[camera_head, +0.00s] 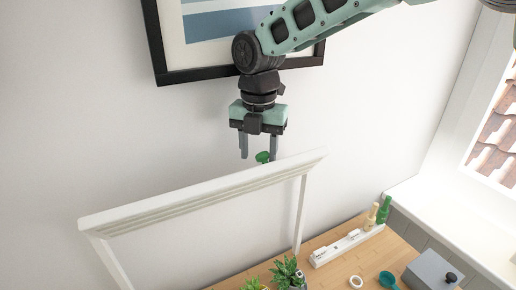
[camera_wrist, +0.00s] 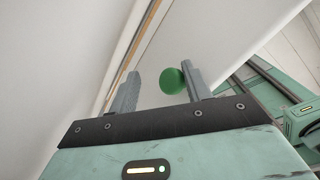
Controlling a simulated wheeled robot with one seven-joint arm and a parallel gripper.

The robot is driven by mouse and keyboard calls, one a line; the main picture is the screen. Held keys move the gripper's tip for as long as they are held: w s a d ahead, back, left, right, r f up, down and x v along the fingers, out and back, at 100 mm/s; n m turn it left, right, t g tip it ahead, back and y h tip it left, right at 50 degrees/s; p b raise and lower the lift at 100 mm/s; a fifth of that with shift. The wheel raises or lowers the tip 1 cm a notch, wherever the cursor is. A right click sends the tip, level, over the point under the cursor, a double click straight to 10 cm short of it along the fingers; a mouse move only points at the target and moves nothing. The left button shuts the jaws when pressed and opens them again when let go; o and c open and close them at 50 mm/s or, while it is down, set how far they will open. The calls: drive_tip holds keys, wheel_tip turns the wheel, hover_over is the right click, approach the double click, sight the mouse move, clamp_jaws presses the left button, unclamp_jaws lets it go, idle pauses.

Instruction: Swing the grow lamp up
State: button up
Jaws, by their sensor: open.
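The grow lamp is a white bar hood (camera_head: 200,193) on two white side posts, raised over the wooden desk and slanting up to the right. A green knob (camera_head: 263,157) shows just behind the hood's upper edge, right of its middle. My gripper (camera_head: 258,157) points down above the hood, its two fingers apart on either side of the knob or close to it. In the wrist view the green knob (camera_wrist: 172,81) lies between the open fingers, nearer the right one. I cannot tell whether a finger touches it.
Plants (camera_head: 287,272) stand on the wooden desk (camera_head: 330,278) under the lamp. A white rack (camera_head: 346,246), green and tan bottles (camera_head: 383,210), a white ring (camera_head: 356,282), a teal cup (camera_head: 388,279) and a grey box (camera_head: 432,271) are to the right. A framed picture (camera_head: 180,75) hangs behind my arm.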

drive_tip(key=shift+s+d+f, duration=0.1)
drive_tip(key=shift+s+f, duration=0.05)
drive_tip(key=shift+f, duration=0.1)
drive_tip(key=shift+r, duration=0.2)
wheel_tip(320, 180, up, 18)
drive_tip(key=b, duration=0.3)
drive_tip(key=shift+f, duration=0.25)
drive_tip(key=shift+f+b, duration=0.1)
drive_tip(key=shift+b, duration=0.2)
